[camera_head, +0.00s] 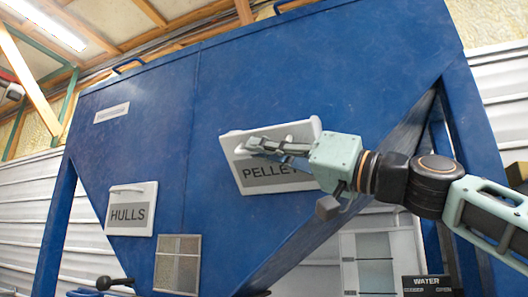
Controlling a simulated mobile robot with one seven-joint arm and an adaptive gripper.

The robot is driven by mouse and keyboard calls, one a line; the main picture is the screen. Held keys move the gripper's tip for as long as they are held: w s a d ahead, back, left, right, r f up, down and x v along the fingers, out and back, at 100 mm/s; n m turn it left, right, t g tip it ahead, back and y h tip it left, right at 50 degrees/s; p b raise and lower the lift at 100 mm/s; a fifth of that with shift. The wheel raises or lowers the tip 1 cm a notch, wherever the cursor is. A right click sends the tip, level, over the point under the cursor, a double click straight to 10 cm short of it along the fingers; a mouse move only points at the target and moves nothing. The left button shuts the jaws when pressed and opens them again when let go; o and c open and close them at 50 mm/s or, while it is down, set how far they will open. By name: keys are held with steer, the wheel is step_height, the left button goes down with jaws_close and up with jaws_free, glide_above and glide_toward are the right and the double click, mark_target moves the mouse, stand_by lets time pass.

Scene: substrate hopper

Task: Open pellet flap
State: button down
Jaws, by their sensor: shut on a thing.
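The pellet flap (238,170) is a white panel with a grey label reading "PELLE…", set on the right half of the blue hopper's sloping front. The end of its label is hidden behind my gripper. My gripper (262,148) reaches in from the right and lies across the upper part of the flap. Its fingers are shut at a light-coloured handle bar near the flap's top edge, which they mostly cover. The flap's top and right edges show some thickness. I cannot tell how far it stands out from the hopper.
The blue hopper (150,85) fills most of the view. A second white flap labelled "HULLS" (130,212) is at lower left. A mesh-like window panel (178,262) sits below centre. A black "WATER" box (428,283) and a pale panelled unit (375,262) stand at lower right.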

stand_by(0.4)
steer(key=c, duration=2.3)
jaws_free()
steer(key=shift+d+f, duration=0.1)
steer(key=v, duration=1.1)
steer(key=shift+s+d+f, duration=0.1)
steer(key=shift+s+d, duration=0.1)
steer(key=shift+d, duration=0.15)
